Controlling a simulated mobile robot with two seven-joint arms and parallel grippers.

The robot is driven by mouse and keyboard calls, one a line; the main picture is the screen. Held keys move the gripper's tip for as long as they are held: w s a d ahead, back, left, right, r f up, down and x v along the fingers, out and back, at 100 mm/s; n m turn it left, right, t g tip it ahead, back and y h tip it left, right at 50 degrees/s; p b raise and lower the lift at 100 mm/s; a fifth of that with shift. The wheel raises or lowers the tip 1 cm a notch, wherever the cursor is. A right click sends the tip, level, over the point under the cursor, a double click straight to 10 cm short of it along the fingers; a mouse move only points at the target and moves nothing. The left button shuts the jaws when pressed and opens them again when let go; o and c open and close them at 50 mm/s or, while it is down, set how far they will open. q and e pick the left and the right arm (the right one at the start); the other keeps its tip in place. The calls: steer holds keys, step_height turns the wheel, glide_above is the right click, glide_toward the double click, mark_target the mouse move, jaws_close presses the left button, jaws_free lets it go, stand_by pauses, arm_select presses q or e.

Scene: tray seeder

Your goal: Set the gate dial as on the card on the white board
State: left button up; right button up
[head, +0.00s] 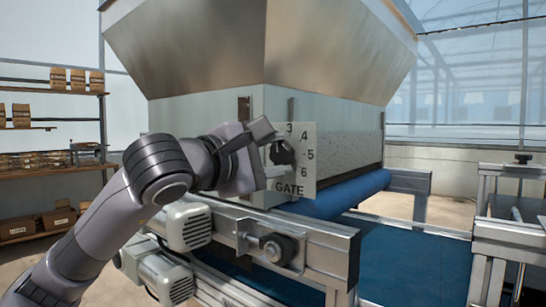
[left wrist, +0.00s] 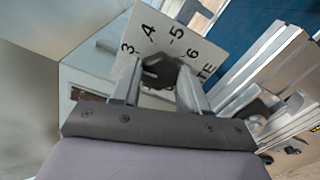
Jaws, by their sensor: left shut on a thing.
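The gate dial is a dark knob (head: 284,154) on a white plate (head: 298,188) marked 3, 4, 5, 6 and GATE, on the machine's side below the hopper. My left gripper (head: 268,152) is at the dial, its fingers around the knob. In the left wrist view the two fingers (left wrist: 161,84) are shut on the dark knob (left wrist: 160,70), with the numbered plate (left wrist: 203,50) behind. My arm hides the plate's left part, and I cannot tell which number the knob points to. No card or white board shows, and my right gripper is out of view.
The large metal hopper (head: 200,50) hangs just above the dial. Below are a metal rail with a round black knob (head: 278,249), a grey motor (head: 186,226) and the blue belt (head: 410,262). Shelves with boxes (head: 35,228) stand at the left.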

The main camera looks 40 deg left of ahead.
arm_select(q)
steer(key=shift+m, duration=0.5)
steer(key=o, duration=1.1)
steer(key=shift+c, duration=0.2)
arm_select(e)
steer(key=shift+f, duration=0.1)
arm_select(q)
steer(key=shift+s, duration=0.1)
steer(key=s, duration=0.7)
steer(key=shift+a+b, duration=0.25)
steer(key=shift+b, duration=0.2)
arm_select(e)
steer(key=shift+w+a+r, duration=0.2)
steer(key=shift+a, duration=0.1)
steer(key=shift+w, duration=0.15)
